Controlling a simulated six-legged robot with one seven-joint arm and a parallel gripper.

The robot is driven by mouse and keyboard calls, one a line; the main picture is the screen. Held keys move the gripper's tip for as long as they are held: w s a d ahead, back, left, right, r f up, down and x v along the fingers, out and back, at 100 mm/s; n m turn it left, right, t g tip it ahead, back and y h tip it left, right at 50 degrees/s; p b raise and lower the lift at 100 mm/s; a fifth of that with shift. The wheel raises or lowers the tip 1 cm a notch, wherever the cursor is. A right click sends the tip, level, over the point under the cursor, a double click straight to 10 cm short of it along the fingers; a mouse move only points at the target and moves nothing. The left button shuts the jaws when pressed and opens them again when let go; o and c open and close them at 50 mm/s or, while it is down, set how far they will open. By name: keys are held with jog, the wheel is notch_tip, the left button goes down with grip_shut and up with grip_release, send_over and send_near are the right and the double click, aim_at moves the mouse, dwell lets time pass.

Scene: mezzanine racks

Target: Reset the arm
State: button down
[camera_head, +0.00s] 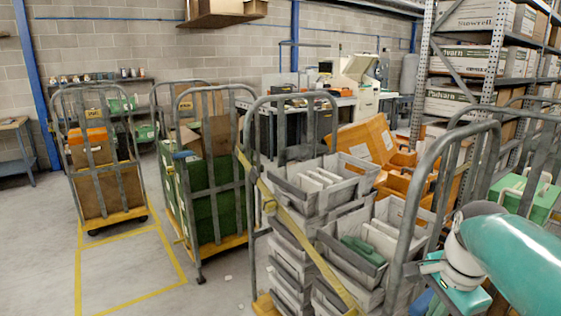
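My teal arm (520,255) reaches in from the lower right edge, with a pale grey-white joint (459,254) at its near end. Below that joint a small teal and white part (464,296) shows, in front of the crate trolley's grey rails. I cannot make out two fingertips, so the gripper's opening is unclear. I see nothing clearly held.
A trolley of stacked grey crates (283,189) stands close in front, beside orange bins (366,145). Two more cage trolleys (97,186) (213,163) stand left. A rack with boxes (470,55) is behind right. Floor (50,262) at lower left is clear.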

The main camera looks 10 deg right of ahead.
jog(key=s+a+f+n+t, duration=0.1)
jog(key=a+n+t, duration=0.2)
jog(key=a+n, duration=1.4)
jog(key=a, duration=0.4)
jog(key=shift+s+f+n+t, duration=0.15)
jog(key=shift+s+n+t, duration=0.1)
jog(key=shift+n+t, duration=0.15)
dwell(1.2)
